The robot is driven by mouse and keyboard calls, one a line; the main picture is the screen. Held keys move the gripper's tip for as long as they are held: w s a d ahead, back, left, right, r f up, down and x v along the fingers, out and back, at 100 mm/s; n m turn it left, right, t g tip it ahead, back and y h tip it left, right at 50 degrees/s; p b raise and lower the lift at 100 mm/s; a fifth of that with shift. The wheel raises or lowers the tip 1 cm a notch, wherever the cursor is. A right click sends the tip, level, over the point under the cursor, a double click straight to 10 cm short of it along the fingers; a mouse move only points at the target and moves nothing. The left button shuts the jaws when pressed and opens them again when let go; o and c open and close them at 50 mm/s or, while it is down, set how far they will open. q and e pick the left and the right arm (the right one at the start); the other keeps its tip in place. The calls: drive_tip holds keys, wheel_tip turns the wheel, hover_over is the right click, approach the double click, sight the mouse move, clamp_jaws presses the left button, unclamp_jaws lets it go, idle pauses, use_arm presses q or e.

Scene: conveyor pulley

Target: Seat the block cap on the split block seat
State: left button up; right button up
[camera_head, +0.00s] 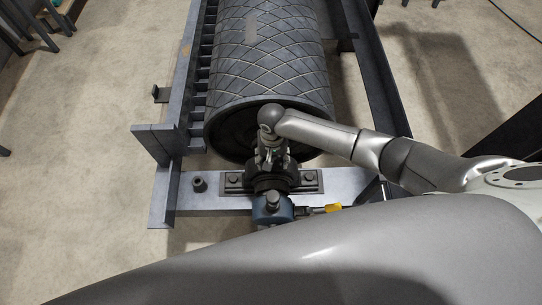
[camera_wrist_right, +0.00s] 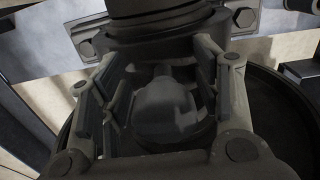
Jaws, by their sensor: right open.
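The split block seat (camera_head: 233,183) is a dark bolted base on the near cross beam, in front of the pulley. A dark rounded block (camera_head: 270,183) sits at its middle; whether this is the block cap, and how it is seated, I cannot tell. My right gripper (camera_head: 271,160) points down just above it, with its fingers apart. In the right wrist view my open fingers (camera_wrist_right: 160,62) stand either side of a dark rounded part (camera_wrist_right: 165,108), with no clear grip on it. The seat's bolted base (camera_wrist_right: 88,46) shows at the top. My left gripper is not in view.
The diamond-patterned pulley (camera_head: 266,55) lies behind the gripper between steel side rails (camera_head: 378,75). A blue round part (camera_head: 271,209) with a bolt on top is just in front of the seat, beside a yellow piece (camera_head: 333,208). A dark nut-like piece (camera_head: 199,184) stands on the beam's left.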

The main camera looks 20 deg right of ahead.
drive_tip(key=r, duration=1.2)
drive_tip(key=shift+w+r, duration=0.2)
drive_tip(key=shift+w, duration=0.1)
drive_tip(key=shift+s, duration=0.1)
